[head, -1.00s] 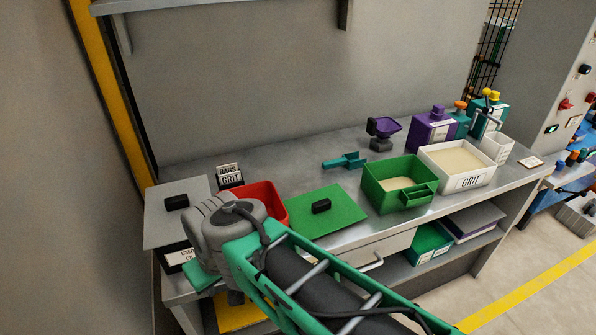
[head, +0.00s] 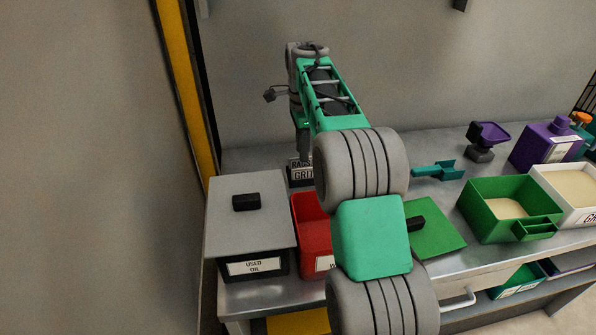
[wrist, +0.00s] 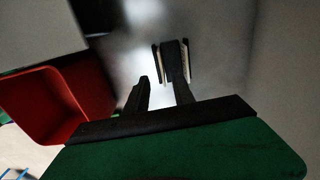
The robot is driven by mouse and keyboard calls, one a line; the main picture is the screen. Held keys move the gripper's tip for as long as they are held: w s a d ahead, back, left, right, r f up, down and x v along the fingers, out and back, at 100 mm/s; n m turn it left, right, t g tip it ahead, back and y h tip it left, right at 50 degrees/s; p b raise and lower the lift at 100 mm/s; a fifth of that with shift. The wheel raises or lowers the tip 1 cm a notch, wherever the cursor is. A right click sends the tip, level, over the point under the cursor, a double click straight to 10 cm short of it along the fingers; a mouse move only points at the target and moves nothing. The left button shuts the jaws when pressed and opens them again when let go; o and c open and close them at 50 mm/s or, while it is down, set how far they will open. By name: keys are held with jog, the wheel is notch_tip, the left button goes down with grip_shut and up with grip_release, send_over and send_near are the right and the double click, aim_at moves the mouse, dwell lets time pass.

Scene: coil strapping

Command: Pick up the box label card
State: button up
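The label cards, lettered BAGS and GRIT, stand in a small dark holder (head: 301,173) at the back of the bench in the head view, partly hidden by my arm. In the wrist view the dark holder with pale card edges (wrist: 165,68) lies beyond my fingers, overlapped by the right one. My gripper (wrist: 158,82) has its two black fingers apart, with bare bench showing between them. The right finger lines up with the holder; I cannot tell whether it touches. In the head view my gripper is above the holder, its fingers not clear.
A red bin (head: 308,236) is just in front of the cards. A black used-oil box (head: 254,266) with a grey lid (head: 245,220) is to the left. A green lid (head: 437,232), teal scoop (head: 440,170) and green tray (head: 500,225) are to the right. The wall is close behind.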

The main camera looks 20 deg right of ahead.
aim_at(304, 169)
jog(key=f, duration=0.7)
jog(key=shift+d+f, duration=0.3)
jog(key=shift+f, duration=0.1)
jog(key=shift+c, duration=0.5)
grip_shut()
